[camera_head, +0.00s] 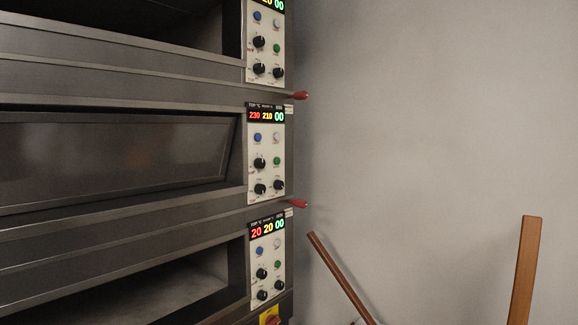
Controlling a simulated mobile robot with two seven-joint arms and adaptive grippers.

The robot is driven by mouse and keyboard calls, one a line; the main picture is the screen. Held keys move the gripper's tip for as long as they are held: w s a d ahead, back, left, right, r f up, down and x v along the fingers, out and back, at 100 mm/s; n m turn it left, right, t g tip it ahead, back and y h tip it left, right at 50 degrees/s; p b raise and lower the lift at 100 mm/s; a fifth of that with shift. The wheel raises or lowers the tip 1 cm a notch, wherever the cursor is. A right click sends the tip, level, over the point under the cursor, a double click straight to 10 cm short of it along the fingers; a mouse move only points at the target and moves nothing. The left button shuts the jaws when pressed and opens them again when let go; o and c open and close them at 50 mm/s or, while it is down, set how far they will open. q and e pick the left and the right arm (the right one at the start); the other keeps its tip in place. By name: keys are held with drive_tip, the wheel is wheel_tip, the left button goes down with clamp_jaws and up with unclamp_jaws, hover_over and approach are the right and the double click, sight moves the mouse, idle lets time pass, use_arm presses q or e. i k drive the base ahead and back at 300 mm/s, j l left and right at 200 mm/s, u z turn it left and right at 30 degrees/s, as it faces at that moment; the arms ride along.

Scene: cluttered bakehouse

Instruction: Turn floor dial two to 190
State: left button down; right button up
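A deck oven with stacked decks fills the left. The middle deck's control panel (266,152) has a display (267,116) reading 230 in red, 210 in yellow and 00 in green. Below it are a blue button (257,138), a pale button (277,137), a green button (277,161) and three black dials: an upper one (260,163), a lower left one (260,188) and a lower right one (278,185). The dial labels are too small to read, so I cannot tell which is the floor dial. Neither gripper is in view.
The bottom panel (267,258) reads 20, 20, 00; the top panel (265,45) is cut off. Red knobs (298,95) (297,203) stick out beside the panels. A slanted brown stick (340,277) and an upright wooden piece (526,270) stand right. The grey wall is bare.

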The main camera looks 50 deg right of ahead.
sight(277, 185)
drive_tip(key=z, duration=1.45)
